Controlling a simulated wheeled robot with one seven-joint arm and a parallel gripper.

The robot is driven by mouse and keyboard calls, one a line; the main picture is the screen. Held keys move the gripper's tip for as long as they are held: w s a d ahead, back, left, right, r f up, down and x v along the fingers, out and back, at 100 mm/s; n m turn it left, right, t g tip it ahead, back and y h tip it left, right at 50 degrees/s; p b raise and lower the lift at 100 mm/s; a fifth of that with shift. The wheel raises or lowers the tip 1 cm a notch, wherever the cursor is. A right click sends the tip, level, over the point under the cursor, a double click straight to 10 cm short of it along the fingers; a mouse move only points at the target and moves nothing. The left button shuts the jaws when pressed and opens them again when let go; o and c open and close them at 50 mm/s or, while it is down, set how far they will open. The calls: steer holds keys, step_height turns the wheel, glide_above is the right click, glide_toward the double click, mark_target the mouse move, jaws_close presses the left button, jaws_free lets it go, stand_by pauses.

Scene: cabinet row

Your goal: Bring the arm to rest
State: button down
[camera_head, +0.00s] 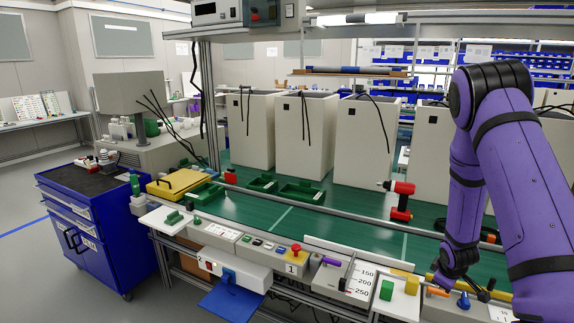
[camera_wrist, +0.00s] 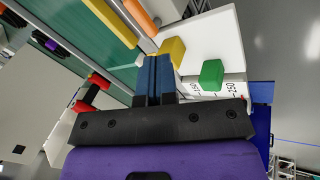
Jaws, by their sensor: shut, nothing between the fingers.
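My arm (camera_head: 500,150), purple with black joints, reaches in from the right side of the head view and bends down over the front edge of the workbench. In the wrist view my gripper (camera_wrist: 154,62) is shut, its two blue-tipped fingers together with nothing between them. The fingertips lie in the picture beside a yellow block (camera_wrist: 173,49) and a green block (camera_wrist: 211,74) on a white plate (camera_wrist: 222,35). Whether they touch anything cannot be told. In the head view the gripper is small and partly hidden by the arm.
The green bench top (camera_head: 350,222) carries a red drill (camera_head: 400,200) and green trays (camera_head: 300,191). White cabinets (camera_head: 363,140) stand in a row behind. A blue tool cart (camera_head: 100,220) stands at the left, with open floor (camera_head: 30,270) beside it.

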steer(key=s+a+r+m, duration=0.15)
steer(key=a+r, duration=0.25)
steer(key=r, duration=0.6)
steer(key=s+a+r+m+y, duration=0.1)
steer(key=s+a+r, duration=0.25)
steer(key=r, duration=0.55)
steer(key=s+a+r+m, duration=0.15)
steer(key=a+r, duration=0.25)
steer(key=r, duration=0.6)
steer(key=s+a+r+m, duration=0.1)
steer(key=s+a+r, duration=0.2)
steer(key=s, duration=0.4)
steer(key=s+a+r+m+t+y, duration=0.1)
steer(key=s+a+r, duration=0.3)
steer(key=s, duration=0.3)
steer(key=s+a+r+m, duration=0.1)
steer(key=s+a+r, duration=0.3)
steer(key=s, duration=0.4)
steer(key=shift+r+y, duration=0.4)
steer(key=shift+r, duration=0.45)
steer(key=shift+s, duration=0.1)
